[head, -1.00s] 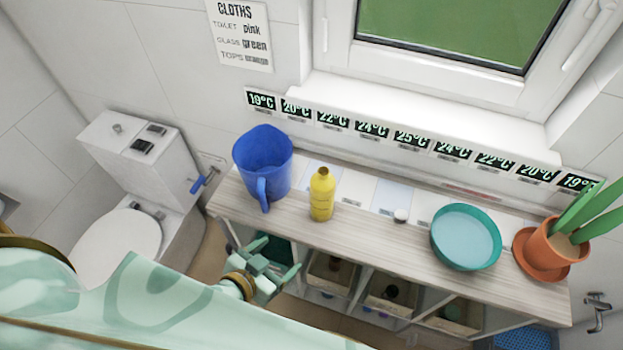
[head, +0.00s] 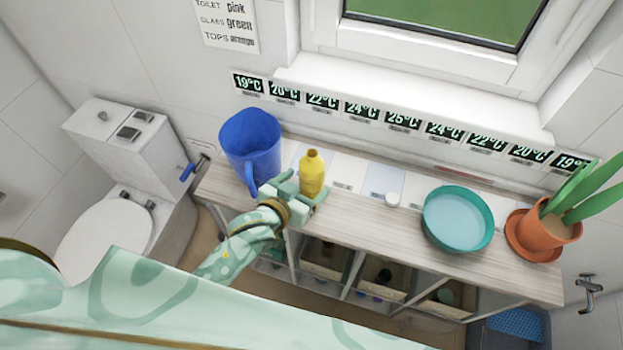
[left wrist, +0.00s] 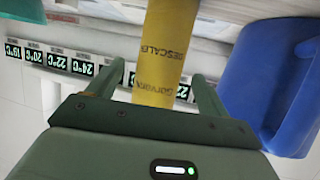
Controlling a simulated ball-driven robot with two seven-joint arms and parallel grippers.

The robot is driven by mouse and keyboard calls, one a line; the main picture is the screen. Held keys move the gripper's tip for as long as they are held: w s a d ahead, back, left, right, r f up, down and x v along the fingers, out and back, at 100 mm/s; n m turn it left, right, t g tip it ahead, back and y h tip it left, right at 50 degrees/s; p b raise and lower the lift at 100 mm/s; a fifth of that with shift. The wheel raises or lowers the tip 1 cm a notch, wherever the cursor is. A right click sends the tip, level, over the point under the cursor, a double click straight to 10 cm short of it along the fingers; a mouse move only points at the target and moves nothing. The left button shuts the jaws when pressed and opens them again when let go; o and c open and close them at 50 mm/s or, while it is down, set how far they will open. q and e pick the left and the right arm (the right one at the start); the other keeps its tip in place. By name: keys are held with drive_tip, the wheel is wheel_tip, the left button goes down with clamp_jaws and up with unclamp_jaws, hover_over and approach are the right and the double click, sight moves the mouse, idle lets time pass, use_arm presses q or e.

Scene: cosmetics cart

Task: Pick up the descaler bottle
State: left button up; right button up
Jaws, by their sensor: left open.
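The yellow descaler bottle (head: 312,172) stands upright on the wooden shelf top (head: 350,217), just right of the blue jug. My left gripper (head: 300,190) is open at the bottle, on its near side. In the left wrist view the bottle (left wrist: 162,55), with its "DESCALER" lettering, lies between the two open fingers (left wrist: 158,92). Gaps show on both sides, so the fingers are not closed on it. The bottle's lower part is partly hidden by the gripper in the head view. My right gripper is not in view.
A blue jug (head: 250,145) stands close to the left of the bottle; it also shows in the left wrist view (left wrist: 275,80). Open compartments lie below the top.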

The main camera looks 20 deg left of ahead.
use_arm(q)
drive_tip(key=x, duration=0.3)
drive_tip(key=shift+w+d, duration=0.1)
drive_tip(key=shift+w, duration=0.2)
drive_tip(key=c, duration=1.3)
drive_tip(key=shift+c, duration=0.2)
